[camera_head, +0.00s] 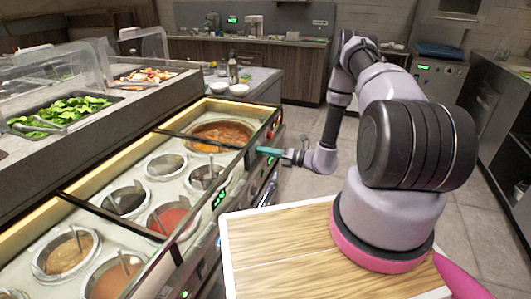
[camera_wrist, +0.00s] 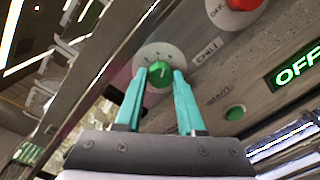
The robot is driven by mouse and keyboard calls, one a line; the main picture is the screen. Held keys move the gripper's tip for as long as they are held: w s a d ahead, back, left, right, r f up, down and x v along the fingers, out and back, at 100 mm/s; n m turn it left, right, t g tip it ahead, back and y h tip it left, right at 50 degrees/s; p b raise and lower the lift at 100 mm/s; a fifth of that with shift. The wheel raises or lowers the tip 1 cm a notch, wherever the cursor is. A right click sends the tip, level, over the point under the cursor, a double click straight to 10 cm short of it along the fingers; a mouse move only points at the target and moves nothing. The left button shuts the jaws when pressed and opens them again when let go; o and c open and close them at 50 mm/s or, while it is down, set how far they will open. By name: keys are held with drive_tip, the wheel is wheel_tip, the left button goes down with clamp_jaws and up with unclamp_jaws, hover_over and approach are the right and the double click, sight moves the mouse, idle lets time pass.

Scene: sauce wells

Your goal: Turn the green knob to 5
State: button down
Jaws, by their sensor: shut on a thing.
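The green knob (camera_wrist: 160,72) sits on a pale round dial (camera_wrist: 148,52) on the steel front panel, in the middle of the wrist view. The marks on the dial are too small to read. My gripper (camera_wrist: 163,76) has its two teal fingers on either side of the knob, shut on it. In the head view my gripper (camera_head: 270,151) reaches left to the front of the sauce counter. The knob is hidden there.
A red knob (camera_wrist: 243,4), a green button (camera_wrist: 236,112) and a lit OFF display (camera_wrist: 297,68) are on the same panel. Sauce wells (camera_head: 172,218) with ladles lie behind the panel. A wooden board (camera_head: 280,250) is in front.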

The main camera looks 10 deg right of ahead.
drive_tip(key=shift+m, duration=1.6)
drive_tip(key=shift+f, duration=0.1)
drive_tip(key=c, duration=0.5)
unclamp_jaws()
drive_tip(key=shift+d, duration=0.1)
drive_tip(key=v, duration=1)
drive_tip(key=shift+s+d, duration=0.2)
drive_tip(key=shift+d, duration=0.15)
